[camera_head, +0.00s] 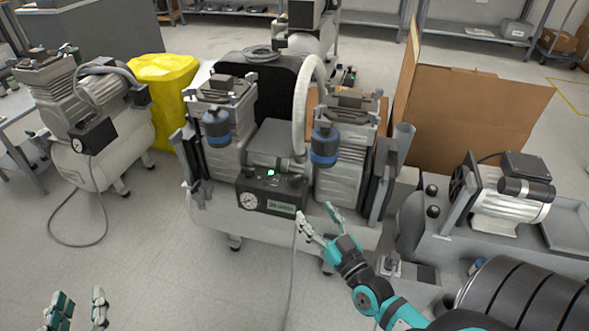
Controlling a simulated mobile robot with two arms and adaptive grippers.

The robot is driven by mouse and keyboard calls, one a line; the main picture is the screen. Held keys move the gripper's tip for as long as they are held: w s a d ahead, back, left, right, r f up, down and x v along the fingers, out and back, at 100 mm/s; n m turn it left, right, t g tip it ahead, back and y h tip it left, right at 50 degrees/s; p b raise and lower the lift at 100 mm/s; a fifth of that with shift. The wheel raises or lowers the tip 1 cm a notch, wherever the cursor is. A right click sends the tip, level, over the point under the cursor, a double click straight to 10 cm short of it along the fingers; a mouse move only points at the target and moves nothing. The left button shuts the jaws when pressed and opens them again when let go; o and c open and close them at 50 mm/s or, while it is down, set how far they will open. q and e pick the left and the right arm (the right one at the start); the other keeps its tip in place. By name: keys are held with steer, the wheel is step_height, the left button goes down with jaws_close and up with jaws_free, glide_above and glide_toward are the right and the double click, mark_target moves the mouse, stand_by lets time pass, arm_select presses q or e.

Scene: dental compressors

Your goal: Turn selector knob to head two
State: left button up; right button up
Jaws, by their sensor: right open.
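The central compressor carries a black control box (271,205) between its two pump heads, with a round gauge (248,201) and a small label on its front. A small green-lit spot (270,173) shows on its top; I cannot tell which detail is the selector knob or how it is set. My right gripper (317,216) is open and empty, its fingertips just below and right of the box's right end. I cannot tell whether it touches anything. My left gripper (79,306) is open and empty at the bottom left, far from the box.
The left pump head (226,120) and right pump head (343,150) flank the box. Another compressor (98,130) and a yellow bin (163,90) stand left. A cardboard box (470,115) and a motor unit (505,195) are on the right.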

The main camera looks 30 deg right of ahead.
step_height(320, 180, down, 3)
steer(key=d+g, duration=0.1)
steer(key=d, duration=0.2)
steer(key=b, duration=0.2)
glide_toward(295, 180)
steer(key=w, duration=0.6)
steer(key=w+b, duration=0.1)
steer(key=w, duration=0.1)
steer(key=w+d, duration=0.1)
steer(key=w, duration=0.1)
steer(key=shift+r, duration=0.2)
steer(key=shift+w, duration=0.3)
arm_select(q)
steer(key=s+r+t+h, duration=0.2)
steer(key=r+t, duration=0.5)
steer(key=r, duration=0.4)
steer(key=shift+s+d+r+t+h, duration=0.2)
steer(key=shift+s+d+t+h, duration=0.15)
steer(key=shift+s, duration=0.35)
